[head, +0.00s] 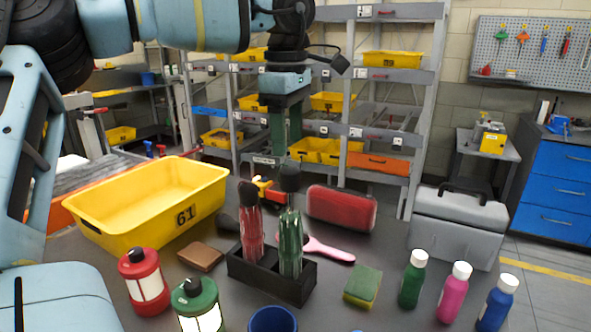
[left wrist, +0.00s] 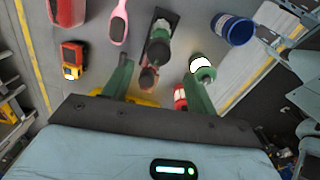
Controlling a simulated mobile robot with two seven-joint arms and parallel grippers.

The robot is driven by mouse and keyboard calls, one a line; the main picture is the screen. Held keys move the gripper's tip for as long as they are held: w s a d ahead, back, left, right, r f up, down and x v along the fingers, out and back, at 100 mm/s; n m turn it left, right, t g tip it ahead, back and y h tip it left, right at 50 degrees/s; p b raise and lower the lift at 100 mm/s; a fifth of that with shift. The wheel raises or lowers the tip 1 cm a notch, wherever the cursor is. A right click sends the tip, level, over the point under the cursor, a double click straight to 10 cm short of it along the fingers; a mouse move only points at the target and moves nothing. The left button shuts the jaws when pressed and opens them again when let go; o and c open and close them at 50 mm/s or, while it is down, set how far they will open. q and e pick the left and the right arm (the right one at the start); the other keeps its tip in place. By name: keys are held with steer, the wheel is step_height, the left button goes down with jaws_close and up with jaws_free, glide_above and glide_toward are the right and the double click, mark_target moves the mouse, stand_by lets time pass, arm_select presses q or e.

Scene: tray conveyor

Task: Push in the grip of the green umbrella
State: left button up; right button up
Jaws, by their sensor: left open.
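The green umbrella (head: 290,245) stands folded and upright in a black holder (head: 300,288), its dark grip (head: 289,179) raised above the green cloth. It also shows from above in the left wrist view (left wrist: 158,50). A red umbrella (head: 251,232) with a dark grip (head: 248,192) stands beside it on the left in the same holder. My left gripper (head: 287,146) points down above the green umbrella's grip, apart from it. Its two green fingers are open and empty, also in the left wrist view (left wrist: 158,88). My right gripper is not in view.
A yellow bin (head: 205,185) stands left of the holder. Red (head: 135,262) and green (head: 196,290) lanterns and a blue cup (head: 272,320) are in front. A red case (head: 341,206), pink brush (head: 328,250), sponge (head: 363,281) and several bottles lie or stand to the right.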

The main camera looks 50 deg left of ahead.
mark_target(290, 188)
arm_select(q)
steer(key=shift+f, duration=0.35)
steer(key=f, duration=0.7)
steer(key=shift+w+a+f, duration=0.1)
steer(key=shift+w, duration=0.1)
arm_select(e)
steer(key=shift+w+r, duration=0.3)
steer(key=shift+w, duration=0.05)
